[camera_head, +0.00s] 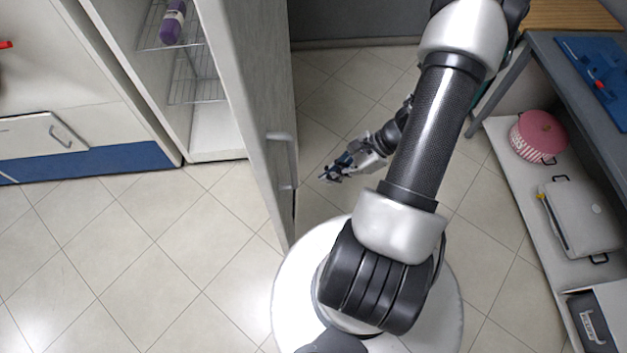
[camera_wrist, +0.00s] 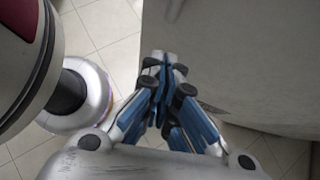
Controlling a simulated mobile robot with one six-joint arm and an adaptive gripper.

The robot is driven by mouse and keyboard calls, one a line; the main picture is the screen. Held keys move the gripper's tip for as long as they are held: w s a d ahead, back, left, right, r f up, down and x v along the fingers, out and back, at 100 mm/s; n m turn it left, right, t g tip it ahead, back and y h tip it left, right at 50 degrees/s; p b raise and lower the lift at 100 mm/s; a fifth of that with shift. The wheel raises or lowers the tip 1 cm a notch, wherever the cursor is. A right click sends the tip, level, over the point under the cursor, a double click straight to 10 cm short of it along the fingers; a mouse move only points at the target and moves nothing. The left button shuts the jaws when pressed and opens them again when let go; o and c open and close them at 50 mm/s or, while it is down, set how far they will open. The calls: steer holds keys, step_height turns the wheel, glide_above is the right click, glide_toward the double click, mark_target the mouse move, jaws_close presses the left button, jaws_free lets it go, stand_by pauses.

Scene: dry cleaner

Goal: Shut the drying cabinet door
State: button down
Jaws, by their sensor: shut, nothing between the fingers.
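The drying cabinet door (camera_head: 250,90) stands wide open in the head view, swung out from the cabinet toward my base. Its handle (camera_head: 282,160) is on the face turned to the right. The open cabinet (camera_head: 218,135) shows wire shelves inside. My gripper (camera_head: 326,176) is shut and empty, to the right of the door near the handle, with a small visible gap. In the wrist view my gripper (camera_wrist: 160,62) points along a pale grey panel (camera_wrist: 230,60), which appears to be the door. Whether the fingertips touch it I cannot tell.
A purple bottle (camera_head: 173,22) stands on a wire shelf in the cabinet. A white cabinet with a blue base (camera_head: 90,162) is at left. Tiled floor at left is clear.

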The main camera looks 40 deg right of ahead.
steer(key=shift+w+a+f+b, duration=0.15)
steer(key=shift+w+a, duration=0.25)
steer(key=shift+a, duration=0.3)
steer(key=shift+w+a+f+b, duration=0.1)
steer(key=shift+w+a+b, duration=0.1)
steer(key=shift+w+a, duration=0.35)
steer(key=shift+w+a+f+b, duration=0.15)
steer(key=shift+w+a, duration=0.1)
steer(key=shift+a, duration=0.6)
